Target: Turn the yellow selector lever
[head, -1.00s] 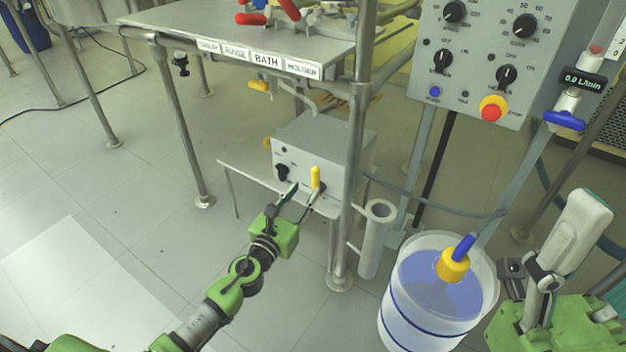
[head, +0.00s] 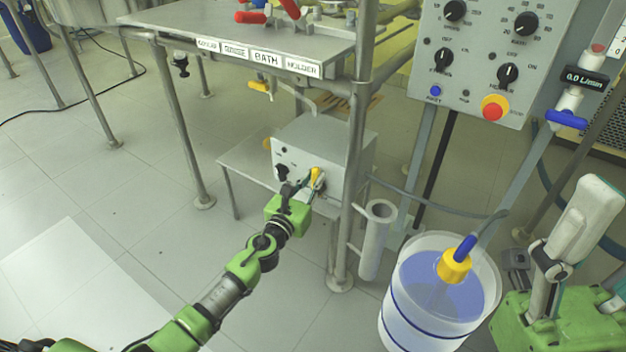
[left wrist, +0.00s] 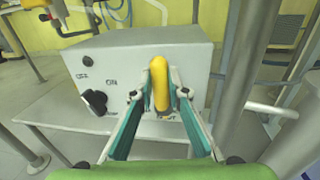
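The yellow selector lever (left wrist: 159,84) stands upright on the front of a grey control box (left wrist: 118,72) in the left wrist view. In the head view the lever (head: 315,176) is partly covered by my gripper. My left gripper (left wrist: 164,98) has its two fingers on either side of the lever, with their tips close to it. A narrow gap seems to show on each side, so firm contact is not clear. My right gripper is not clearly visible; part of my right arm shows at the lower right of the head view.
A black knob (left wrist: 96,102) marked OFF and ON sits left of the lever. A steel post (head: 352,150) stands just right of the box. A bucket of blue liquid (head: 393,318) and a grey tube (head: 376,245) stand further right.

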